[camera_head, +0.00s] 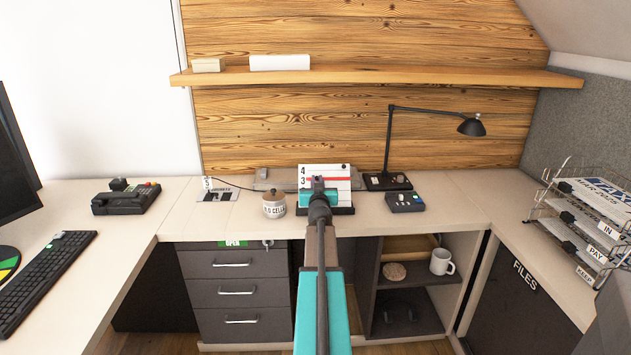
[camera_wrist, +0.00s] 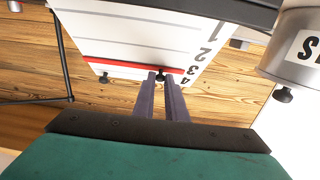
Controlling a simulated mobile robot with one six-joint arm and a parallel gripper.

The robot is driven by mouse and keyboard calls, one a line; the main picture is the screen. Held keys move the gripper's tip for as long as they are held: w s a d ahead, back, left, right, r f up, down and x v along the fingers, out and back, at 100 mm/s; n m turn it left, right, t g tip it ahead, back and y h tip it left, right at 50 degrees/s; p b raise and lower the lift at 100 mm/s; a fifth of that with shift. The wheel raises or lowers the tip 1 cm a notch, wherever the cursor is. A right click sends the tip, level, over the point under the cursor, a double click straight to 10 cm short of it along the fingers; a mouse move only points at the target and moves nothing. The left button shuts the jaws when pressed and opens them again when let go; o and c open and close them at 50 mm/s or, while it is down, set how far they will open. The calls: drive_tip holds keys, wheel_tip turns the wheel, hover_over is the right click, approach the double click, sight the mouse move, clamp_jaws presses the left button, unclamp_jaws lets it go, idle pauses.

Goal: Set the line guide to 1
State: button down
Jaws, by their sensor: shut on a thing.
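The white board (camera_head: 338,170) stands upright on the counter, with ruled lines and numbers down its left edge. Its red line guide (camera_head: 342,179) lies level across it, about at the 3. In the wrist view the board (camera_wrist: 125,35) appears upside down, with numbers 1 to 4 showing and the red guide (camera_wrist: 120,64) beside the 3. My gripper (camera_head: 319,182) is in front of the board and hides its lower part in the head view. In the wrist view my gripper (camera_wrist: 161,78) is shut on the guide's small black knob (camera_wrist: 161,75).
A lidded jar (camera_head: 274,206) stands close left of the board. A dark control box (camera_head: 405,202) and a black desk lamp (camera_head: 388,150) are to the right. A wooden shelf (camera_head: 380,76) runs above.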

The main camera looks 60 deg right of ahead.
drive_tip(key=s+a+f+b, duration=0.1)
drive_tip(key=f, duration=0.1)
drive_tip(key=s+a+f+b, duration=0.1)
drive_tip(key=a+f+b, duration=0.1)
drive_tip(key=s+a+f+b, duration=0.1)
drive_tip(key=f+b, duration=0.1)
drive_tip(key=f, duration=0.1)
drive_tip(key=shift+s+a, duration=0.25)
drive_tip(key=shift+a, duration=0.1)
drive_tip(key=shift+f, duration=0.1)
drive_tip(key=c, duration=1.8)
unclamp_jaws()
drive_tip(key=shift+c, duration=0.2)
drive_tip(key=shift+o, duration=0.2)
drive_tip(key=shift+a, duration=0.1)
